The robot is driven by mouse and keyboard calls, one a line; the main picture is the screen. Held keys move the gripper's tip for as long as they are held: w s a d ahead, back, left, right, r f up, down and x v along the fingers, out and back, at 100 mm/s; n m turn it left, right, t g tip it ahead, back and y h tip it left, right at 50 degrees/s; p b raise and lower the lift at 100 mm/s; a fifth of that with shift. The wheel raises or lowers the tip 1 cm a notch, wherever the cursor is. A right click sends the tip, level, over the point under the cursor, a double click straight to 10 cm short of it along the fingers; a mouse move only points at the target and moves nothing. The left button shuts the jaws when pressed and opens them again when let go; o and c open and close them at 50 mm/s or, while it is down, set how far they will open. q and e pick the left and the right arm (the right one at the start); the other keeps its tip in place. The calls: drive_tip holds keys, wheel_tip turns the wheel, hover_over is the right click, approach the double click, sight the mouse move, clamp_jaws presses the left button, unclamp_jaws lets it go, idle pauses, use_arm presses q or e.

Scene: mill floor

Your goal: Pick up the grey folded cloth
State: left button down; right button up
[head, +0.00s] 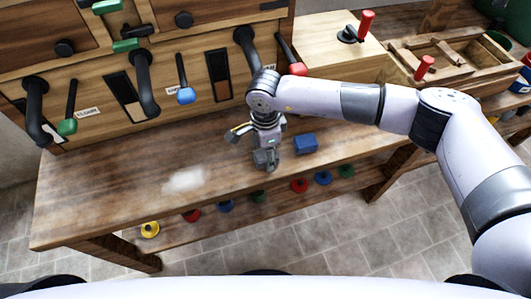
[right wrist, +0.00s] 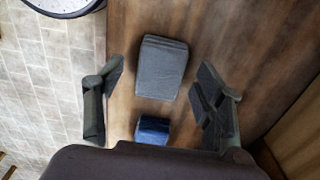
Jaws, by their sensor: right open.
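The grey folded cloth (right wrist: 161,68) lies flat on the wooden bench in the right wrist view. It is between the two spread fingers of my right gripper (right wrist: 156,95), a little toward the top of the picture, with clear gaps on both sides. In the head view my right gripper (head: 266,157) points down over the bench, and I cannot tell the cloth apart from the grey fingers there. The right gripper is open and holds nothing. My left gripper is not in view.
A small blue block-like item (head: 305,143) sits close beside the right gripper; it also shows in the right wrist view (right wrist: 152,130). A white powdery patch (head: 184,180) lies on the bench (head: 110,190). A wooden panel with levers (head: 185,92) stands behind. The bench's left part is mostly clear.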

sight(265, 154)
drive_tip(key=shift+f, duration=0.7)
drive_tip(key=shift+c, duration=0.4)
drive_tip(key=c, duration=1.2)
drive_tip(key=shift+o, duration=0.2)
drive_tip(key=shift+r, duration=0.15)
wheel_tip(265, 154, up, 20)
drive_tip(key=b, duration=0.3)
